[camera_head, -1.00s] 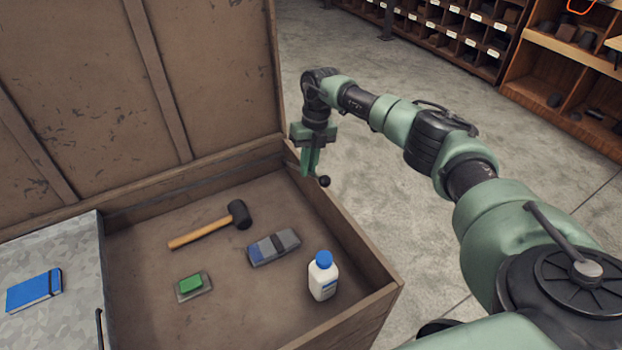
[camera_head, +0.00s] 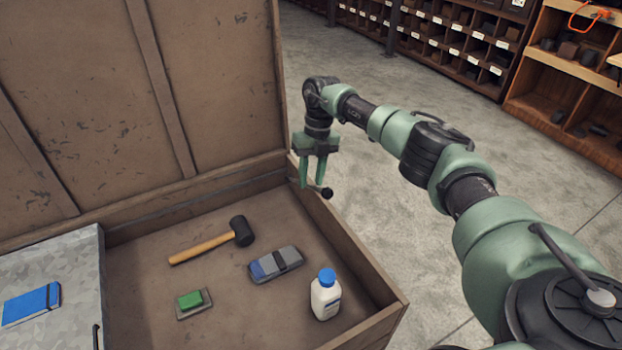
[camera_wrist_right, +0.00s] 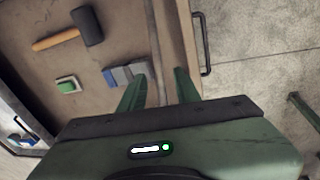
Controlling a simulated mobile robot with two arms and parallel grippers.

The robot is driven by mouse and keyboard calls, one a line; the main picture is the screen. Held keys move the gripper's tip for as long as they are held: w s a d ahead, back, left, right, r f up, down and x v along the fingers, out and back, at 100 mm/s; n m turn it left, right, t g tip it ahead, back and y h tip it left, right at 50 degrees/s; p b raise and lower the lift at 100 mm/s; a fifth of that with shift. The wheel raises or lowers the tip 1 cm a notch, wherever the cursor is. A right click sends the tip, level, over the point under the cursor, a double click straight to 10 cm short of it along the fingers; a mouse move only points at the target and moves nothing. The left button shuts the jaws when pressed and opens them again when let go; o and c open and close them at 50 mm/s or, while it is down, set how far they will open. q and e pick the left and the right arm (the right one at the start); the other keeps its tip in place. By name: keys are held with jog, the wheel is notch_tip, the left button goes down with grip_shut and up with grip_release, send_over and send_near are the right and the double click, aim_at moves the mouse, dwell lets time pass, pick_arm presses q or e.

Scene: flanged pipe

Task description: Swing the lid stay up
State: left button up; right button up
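The brown chest's lid (camera_head: 80,90) stands open at the back. A small black knob (camera_head: 327,192) shows beside my right gripper's fingertips at the chest's right wall; it may be the end of the lid stay, whose rod I cannot make out in the head view. In the right wrist view a thin bar (camera_wrist_right: 155,45) runs along the wall's inner side, perhaps the stay. My right gripper (camera_head: 312,184) points down over the right wall near the back corner. Its fingers are apart, with the wall's edge region between them in the wrist view (camera_wrist_right: 160,88). My left gripper is out of view.
A blue notebook (camera_head: 32,304) lies on a grey surface at left. A black handle (camera_wrist_right: 203,45) is outside the wall.

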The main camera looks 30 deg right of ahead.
jog(key=v, duration=0.7)
jog(key=shift+b, duration=0.4)
